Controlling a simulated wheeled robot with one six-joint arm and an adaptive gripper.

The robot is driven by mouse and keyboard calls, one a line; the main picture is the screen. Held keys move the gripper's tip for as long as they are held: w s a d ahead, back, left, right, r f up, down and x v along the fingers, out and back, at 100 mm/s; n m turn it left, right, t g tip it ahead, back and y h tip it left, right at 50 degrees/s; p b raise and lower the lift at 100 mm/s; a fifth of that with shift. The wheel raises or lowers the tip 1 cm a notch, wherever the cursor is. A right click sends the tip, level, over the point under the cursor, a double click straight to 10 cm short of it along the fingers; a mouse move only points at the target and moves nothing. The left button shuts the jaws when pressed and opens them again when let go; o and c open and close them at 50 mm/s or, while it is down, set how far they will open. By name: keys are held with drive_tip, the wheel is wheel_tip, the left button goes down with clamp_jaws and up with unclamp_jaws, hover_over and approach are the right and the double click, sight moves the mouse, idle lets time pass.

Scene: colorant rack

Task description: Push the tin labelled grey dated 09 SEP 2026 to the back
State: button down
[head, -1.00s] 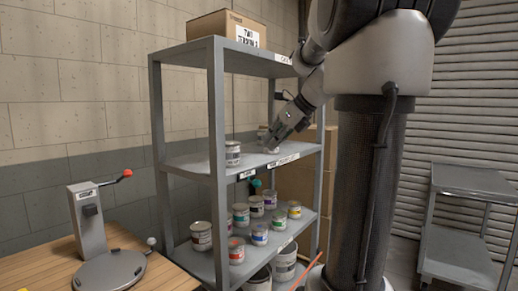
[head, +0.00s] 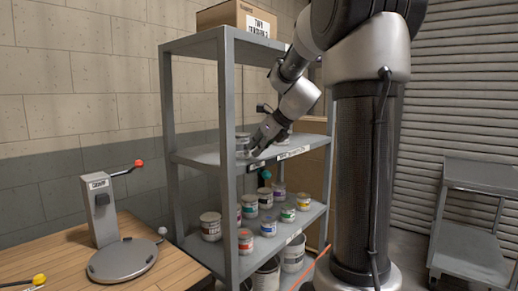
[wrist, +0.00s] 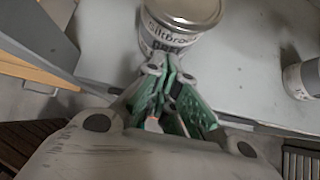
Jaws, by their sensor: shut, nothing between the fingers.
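A tin with a metal lid and a pale label reading "Siltbrook" and what looks like "GREY" (wrist: 178,28) stands upright at the top middle of the wrist view. No date can be read. In the head view this tin (head: 242,141) is on the middle shelf beside the front post, partly hidden. My gripper (wrist: 166,65) is shut and empty, its fingertips at the tin's near lower side; I cannot tell whether they touch. In the head view my gripper (head: 254,150) is at the shelf's front edge. A second tin (wrist: 305,78) stands to the right, cut off by the frame.
The grey shelf's front post (head: 229,170) rises just left of the tin. The middle shelf (wrist: 245,75) is bare between the two tins. Several tins stand on the lower shelf (head: 214,256). A cardboard box (head: 228,15) sits on top. A wooden bench (head: 50,262) is at left.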

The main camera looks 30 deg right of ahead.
drive_tip(key=w+a, duration=0.1)
drive_tip(key=w, duration=0.2)
drive_tip(key=w+a, duration=0.1)
drive_tip(key=w, duration=0.3)
drive_tip(key=w+a, duration=0.2)
drive_tip(key=w, duration=0.2)
drive_tip(key=shift+s, duration=0.1)
